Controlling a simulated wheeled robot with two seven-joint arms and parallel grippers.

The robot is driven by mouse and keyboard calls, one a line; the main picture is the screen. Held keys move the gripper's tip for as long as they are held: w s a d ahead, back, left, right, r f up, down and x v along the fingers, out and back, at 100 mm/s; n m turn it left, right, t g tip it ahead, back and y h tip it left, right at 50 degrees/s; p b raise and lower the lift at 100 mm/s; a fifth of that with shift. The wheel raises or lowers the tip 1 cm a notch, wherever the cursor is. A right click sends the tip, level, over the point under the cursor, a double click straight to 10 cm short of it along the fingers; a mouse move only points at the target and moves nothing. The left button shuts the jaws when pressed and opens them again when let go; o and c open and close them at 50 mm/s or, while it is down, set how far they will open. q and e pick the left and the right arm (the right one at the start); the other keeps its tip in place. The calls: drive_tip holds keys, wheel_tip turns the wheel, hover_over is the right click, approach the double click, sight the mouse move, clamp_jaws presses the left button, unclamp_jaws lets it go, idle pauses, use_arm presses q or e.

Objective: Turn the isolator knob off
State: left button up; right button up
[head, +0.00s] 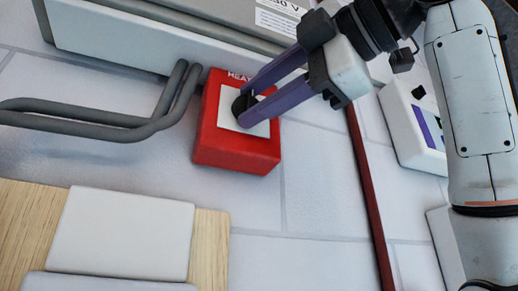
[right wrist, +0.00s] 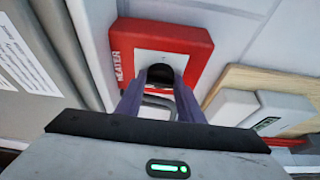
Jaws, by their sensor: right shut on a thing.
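The isolator is a red box (head: 236,154) with a pale square plate (head: 228,112) on its front, left of the picture's middle in the head view. Its black knob (head: 241,105) sits on the plate. My right gripper (head: 247,104) comes in from the upper right, with its purple fingers closed on the knob. In the right wrist view the red box (right wrist: 190,43) bears the word HEATER, and the dark knob (right wrist: 160,74) is between the fingertips. The fingers hide part of the knob, so its exact setting is hard to tell. My left gripper is not in view.
A bent grey pipe (head: 95,118) runs left of the red box. A grey cabinet (head: 120,40) is above it. A wooden board with a white plate (head: 125,234) is at lower left. A dark red pipe (head: 369,200) and white device (head: 412,125) are at right.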

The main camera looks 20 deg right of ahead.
drive_tip(key=o, duration=1)
drive_tip(key=shift+o, duration=0.2)
drive_tip(key=shift+s, duration=0.1)
drive_tip(key=b+v, duration=0.1)
drive_tip(key=v, duration=0.9)
drive_tip(key=shift+b, duration=0.4)
drive_tip(key=shift+d, duration=0.1)
